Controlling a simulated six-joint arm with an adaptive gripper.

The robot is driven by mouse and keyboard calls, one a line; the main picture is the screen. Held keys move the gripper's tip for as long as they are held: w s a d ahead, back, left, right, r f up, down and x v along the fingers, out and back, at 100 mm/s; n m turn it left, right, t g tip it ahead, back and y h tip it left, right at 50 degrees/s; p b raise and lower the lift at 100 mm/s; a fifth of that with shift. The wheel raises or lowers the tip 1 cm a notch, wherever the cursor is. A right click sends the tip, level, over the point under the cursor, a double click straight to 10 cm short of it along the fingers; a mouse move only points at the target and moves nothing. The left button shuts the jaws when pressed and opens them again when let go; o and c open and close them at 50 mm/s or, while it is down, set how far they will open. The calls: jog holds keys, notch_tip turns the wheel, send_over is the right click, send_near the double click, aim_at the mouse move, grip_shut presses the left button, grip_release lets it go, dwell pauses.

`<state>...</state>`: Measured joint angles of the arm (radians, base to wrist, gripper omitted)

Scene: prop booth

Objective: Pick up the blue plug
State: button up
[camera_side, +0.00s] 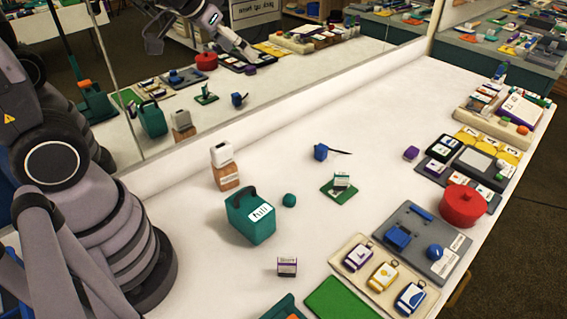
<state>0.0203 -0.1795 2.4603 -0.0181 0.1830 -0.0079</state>
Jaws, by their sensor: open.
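The blue plug (321,152) lies on the white tabletop near its middle, with a short dark cord or prong reaching to its right. Nothing touches it.
A teal box with handle (250,215), a teal knob (289,200) and a white-topped brown block (224,168) stand left of the plug. A green pad (340,190) with a small box is close below. A red pot (463,205) and trays fill the right. A mirror backs the table.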

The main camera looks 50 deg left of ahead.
jog(key=w+f+t, duration=0.1)
jog(key=w+f, duration=0.5)
jog(key=w, duration=0.1)
jog(key=t, duration=0.4)
send_over(320, 147)
jog(key=s, duration=1.2)
notch_tip(320, 147, down, 22)
jog(key=x, duration=1.3)
jog(key=shift+w+f, duration=0.1)
jog(key=shift+f, duration=0.25)
grip_shut()
jog(key=shift+r, duration=0.1)
